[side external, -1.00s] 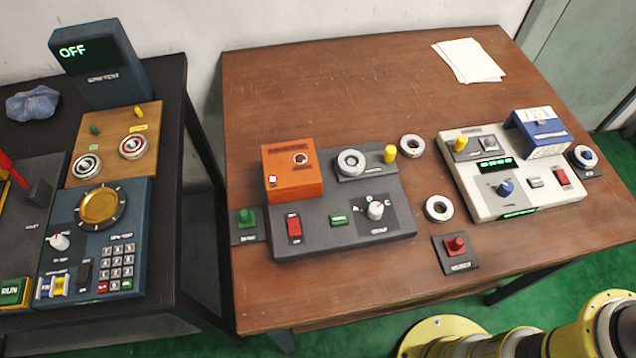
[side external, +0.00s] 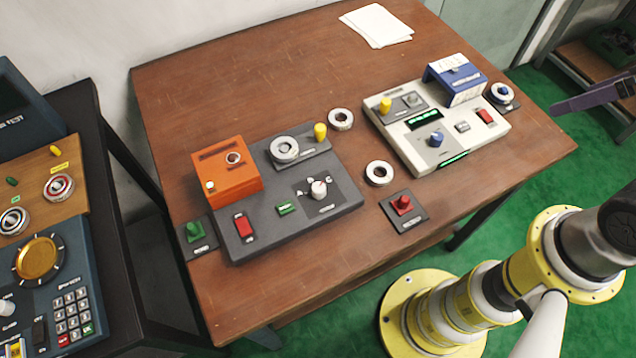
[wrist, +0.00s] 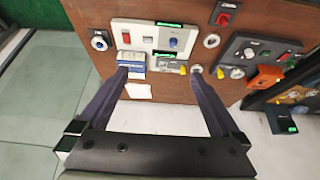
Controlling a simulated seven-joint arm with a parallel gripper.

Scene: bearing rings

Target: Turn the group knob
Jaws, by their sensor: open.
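A white knob (side external: 318,189) with letters around it sits on the dark grey panel (side external: 345,203); it also shows in the wrist view (wrist: 249,53). A blue knob (side external: 436,139) sits on the white panel (side external: 410,153); it shows in the wrist view too (wrist: 173,43). The labels are too small to read, so I cannot tell which knob is marked group. My gripper (wrist: 160,71) is open and empty, its two dark fingers wide apart. In the side view only part of it shows at the right edge, clear of the table and both panels.
A blue-and-white box (side external: 456,77) stands on the white panel. Loose rings (side external: 379,173) and a red button (side external: 402,203) lie between panels. The table's back left is bare.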

